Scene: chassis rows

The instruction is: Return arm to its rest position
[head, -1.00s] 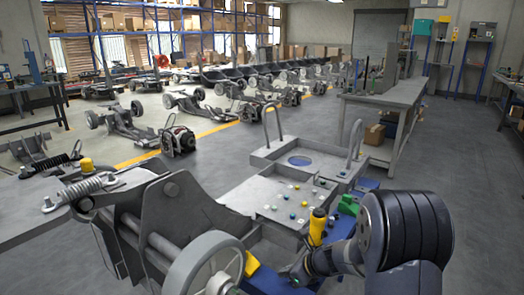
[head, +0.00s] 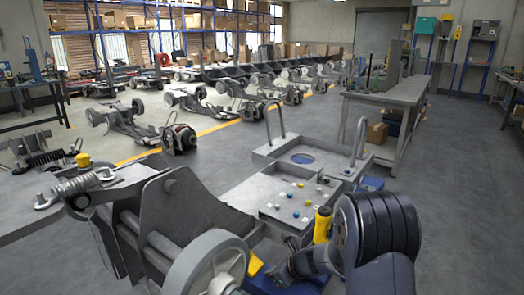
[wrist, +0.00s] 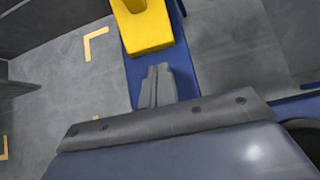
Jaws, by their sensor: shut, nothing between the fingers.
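My gripper (head: 284,274) is low at the front of the head view, at the end of my dark, bent arm. In the wrist view its grey fingers (wrist: 157,82) are together with nothing between them. They point at a blue strip (wrist: 182,72) with a yellow block (wrist: 147,32) on it, just beyond the tips. Contact cannot be told. In the head view a yellow handle (head: 322,225) stands close behind my arm, and a yellow piece (head: 254,264) lies left of the gripper.
A grey tray (head: 270,207) with small coloured parts lies ahead of my arm. A chassis with a large wheel (head: 212,268) and spring (head: 82,183) is close on the left. A workbench (head: 385,97) stands behind. The floor (head: 460,180) on the right is clear.

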